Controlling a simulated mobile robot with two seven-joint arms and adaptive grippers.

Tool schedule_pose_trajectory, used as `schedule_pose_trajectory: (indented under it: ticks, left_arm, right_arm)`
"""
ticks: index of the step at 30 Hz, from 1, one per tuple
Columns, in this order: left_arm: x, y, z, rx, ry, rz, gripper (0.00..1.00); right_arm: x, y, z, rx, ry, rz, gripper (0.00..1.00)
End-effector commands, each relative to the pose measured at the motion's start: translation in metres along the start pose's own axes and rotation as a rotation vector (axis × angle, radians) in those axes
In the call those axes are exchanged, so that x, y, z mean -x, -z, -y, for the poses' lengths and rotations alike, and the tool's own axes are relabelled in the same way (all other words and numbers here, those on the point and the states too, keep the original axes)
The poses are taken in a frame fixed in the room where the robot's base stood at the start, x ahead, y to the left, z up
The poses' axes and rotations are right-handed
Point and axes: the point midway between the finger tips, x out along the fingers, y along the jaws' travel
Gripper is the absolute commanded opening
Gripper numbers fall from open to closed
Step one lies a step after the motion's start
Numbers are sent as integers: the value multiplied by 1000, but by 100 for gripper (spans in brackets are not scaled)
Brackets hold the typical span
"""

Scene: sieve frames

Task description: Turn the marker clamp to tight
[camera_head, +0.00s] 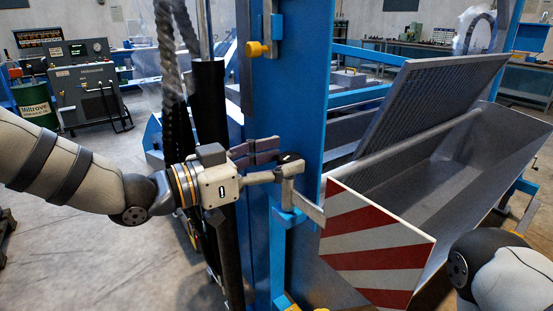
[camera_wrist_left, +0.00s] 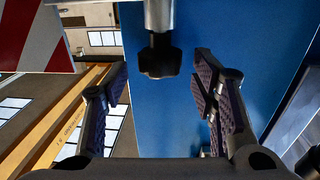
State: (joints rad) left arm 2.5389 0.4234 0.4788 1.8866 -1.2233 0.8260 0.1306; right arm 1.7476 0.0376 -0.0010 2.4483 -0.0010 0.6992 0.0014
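The red-and-white striped marker board (camera_head: 375,240) hangs at the front of the blue frame, and its corner shows upside down in the left wrist view (camera_wrist_left: 30,32). A black clamp knob (camera_wrist_left: 160,58) on a metal rod (camera_wrist_left: 159,14) stands before the blue post. In the head view the knob (camera_head: 290,157) is small and partly hidden by the fingers. My left gripper (camera_head: 283,163) is level with it at the post. In the left wrist view my gripper (camera_wrist_left: 161,72) is open, one finger on each side of the knob, with visible gaps. My right gripper is out of view.
The blue post (camera_head: 290,90) carries a yellow knob (camera_head: 257,48) higher up. A black cylinder (camera_head: 208,110) stands close to my left wrist. A mesh screen (camera_head: 425,105) leans over a grey trough (camera_head: 480,150) at right. My right arm shows at bottom right.

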Motion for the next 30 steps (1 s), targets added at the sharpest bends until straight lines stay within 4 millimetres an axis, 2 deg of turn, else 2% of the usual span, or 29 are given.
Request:
schedule_pose_trajectory:
  ticks: [1, 5, 17, 30]
  left_arm:
    - [0, 0, 0, 0, 0, 0, 36]
    - [0, 0, 0, 0, 0, 0, 7]
    - [0, -3, 3, 0, -67, 1, 6]
    - [-2, -7, 11, 0, -392, 6, 6]
  right_arm:
    - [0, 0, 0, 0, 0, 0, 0]
    - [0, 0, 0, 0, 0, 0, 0]
    - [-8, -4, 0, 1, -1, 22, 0]
    - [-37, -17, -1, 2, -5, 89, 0]
